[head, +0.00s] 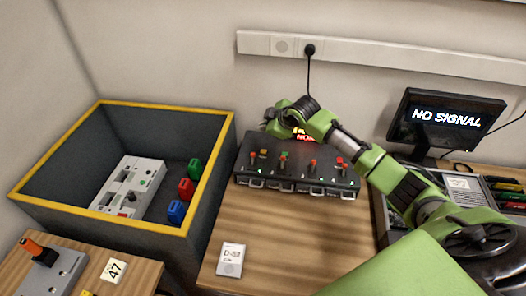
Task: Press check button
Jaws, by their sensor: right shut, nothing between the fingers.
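A black control box (298,182) stands on the wooden table against the wall. Its top carries small red, yellow and green knobs or buttons, and its front has several ports with green lights. A small lit display (303,135) at its back is partly hidden by my arm. I cannot tell which button is the check button. My right arm reaches in from the right, and my right gripper (270,122) is shut and empty above the back left part of the box. I cannot tell whether it touches anything. My left gripper is not in view.
A dark crate with a yellow rim (165,107) stands at left, holding a grey device and red, green and blue blocks. A monitor (446,118) reading "NO SIGNAL" stands at right. A card marked D-52 (230,260) lies in front; the table around it is clear.

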